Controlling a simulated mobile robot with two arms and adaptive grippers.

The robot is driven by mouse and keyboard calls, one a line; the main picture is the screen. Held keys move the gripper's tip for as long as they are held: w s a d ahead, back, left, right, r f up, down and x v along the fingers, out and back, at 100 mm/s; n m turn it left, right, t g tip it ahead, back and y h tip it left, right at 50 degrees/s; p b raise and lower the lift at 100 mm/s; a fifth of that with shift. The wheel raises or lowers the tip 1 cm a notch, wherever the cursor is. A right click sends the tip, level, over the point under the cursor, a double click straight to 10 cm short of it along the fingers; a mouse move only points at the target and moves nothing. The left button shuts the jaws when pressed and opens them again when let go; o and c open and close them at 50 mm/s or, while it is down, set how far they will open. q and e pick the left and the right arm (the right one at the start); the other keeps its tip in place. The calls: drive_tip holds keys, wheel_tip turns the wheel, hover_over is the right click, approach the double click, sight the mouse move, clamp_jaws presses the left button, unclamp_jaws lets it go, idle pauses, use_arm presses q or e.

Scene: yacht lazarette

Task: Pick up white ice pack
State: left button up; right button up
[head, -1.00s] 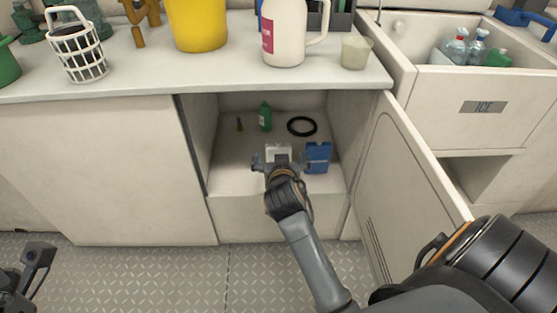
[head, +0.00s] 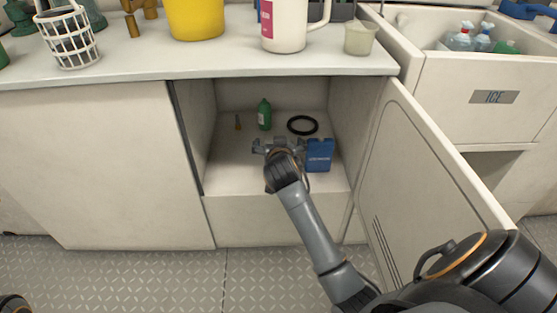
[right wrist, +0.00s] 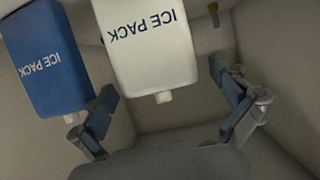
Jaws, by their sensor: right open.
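The white ice pack (right wrist: 146,45) stands in the open cabinet, between the spread fingers of my right gripper (right wrist: 165,88) in the right wrist view. The fingers are open, one on each side of the pack, with a gap visible on the right. In the head view my right gripper (head: 279,146) reaches into the cabinet and hides most or all of the white pack. A blue ice pack (head: 319,155) stands just to its right; in the right wrist view the blue pack (right wrist: 47,60) is on the left, close to the left finger. My left gripper is out of view.
A green bottle (head: 264,114), a black ring (head: 302,125) and a small brownish item (head: 238,122) are farther back on the cabinet floor (head: 225,165). The open door (head: 418,170) stands to the right. The counter edge (head: 200,73) overhangs the opening.

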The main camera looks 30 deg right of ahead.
drive_tip(key=c, duration=1.6)
drive_tip(key=shift+r, duration=0.1)
drive_tip(key=shift+c, duration=1.3)
drive_tip(key=shift+r, duration=0.15)
